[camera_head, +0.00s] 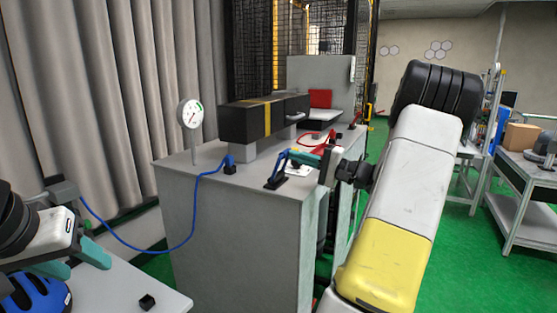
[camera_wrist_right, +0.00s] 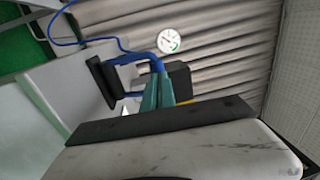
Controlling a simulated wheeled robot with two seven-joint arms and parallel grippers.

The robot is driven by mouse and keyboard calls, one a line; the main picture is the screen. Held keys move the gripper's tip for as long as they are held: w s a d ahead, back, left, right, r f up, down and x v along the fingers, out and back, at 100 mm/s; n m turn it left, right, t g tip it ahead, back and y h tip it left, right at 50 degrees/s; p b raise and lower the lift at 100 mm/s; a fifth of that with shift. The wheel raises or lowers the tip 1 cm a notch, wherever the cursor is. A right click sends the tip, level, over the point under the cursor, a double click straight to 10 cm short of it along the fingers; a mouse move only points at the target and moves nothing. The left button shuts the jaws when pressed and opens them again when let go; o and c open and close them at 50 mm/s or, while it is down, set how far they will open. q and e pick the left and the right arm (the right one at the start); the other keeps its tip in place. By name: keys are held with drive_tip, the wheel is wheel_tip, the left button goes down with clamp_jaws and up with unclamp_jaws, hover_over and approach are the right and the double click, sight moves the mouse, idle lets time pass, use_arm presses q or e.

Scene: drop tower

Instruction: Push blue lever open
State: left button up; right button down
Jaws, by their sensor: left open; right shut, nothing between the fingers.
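The blue lever (camera_head: 280,162) stands on a black base on top of the grey cabinet (camera_head: 232,220). It also shows in the right wrist view (camera_wrist_right: 157,63), just beyond the fingertips. My right gripper (camera_head: 298,157) is shut with nothing between its teal fingers, and its tips are at the lever's upper end. In the right wrist view the shut fingers (camera_wrist_right: 158,90) overlap the lever's end; I cannot tell whether they touch. My left gripper (camera_head: 80,262) is open at the lower left, far from the lever.
A black box with a yellow stripe (camera_head: 262,117) and a dial gauge (camera_head: 190,114) stand on the cabinet behind the lever. A red part (camera_head: 320,98) is further back. A blue cable (camera_head: 190,225) hangs across the cabinet front. A small black cube (camera_head: 147,302) lies on the near table.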

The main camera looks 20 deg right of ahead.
drive_tip(key=w+a+r+g+h, duration=0.1)
drive_tip(key=g, duration=0.1)
drive_tip(key=w+a+r+g+h, duration=0.1)
drive_tip(key=w+a+g+h, duration=0.1)
drive_tip(key=shift+w+r, duration=0.15)
drive_tip(key=shift+r, duration=0.2)
drive_tip(key=shift+w+a+r+g+h, duration=0.15)
drive_tip(key=shift+w+a+g+h, duration=0.65)
drive_tip(key=shift+w+g+h, duration=0.2)
drive_tip(key=shift+w+a, duration=0.35)
drive_tip(key=shift+w, duration=0.05)
drive_tip(key=shift+a, duration=0.1)
